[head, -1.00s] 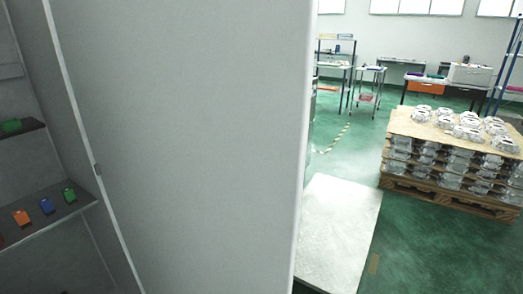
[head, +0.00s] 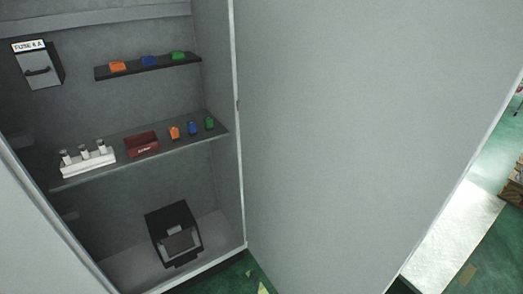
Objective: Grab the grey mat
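No thing that I can clearly tell is the grey mat shows. A pale grey, flat rectangular surface (head: 458,236) lies at the right edge of the head view, partly hidden behind the grey cabinet door. I cannot tell whether it is a mat or a top of something else. My gripper is not in view.
The open cabinet door (head: 350,120) fills the middle. Inside the cabinet, the upper shelf (head: 135,71) and middle shelf (head: 75,180) hold small coloured pieces. A fuse box (head: 38,68) hangs upper left, and a black device (head: 174,234) stands at the bottom. Green floor shows right.

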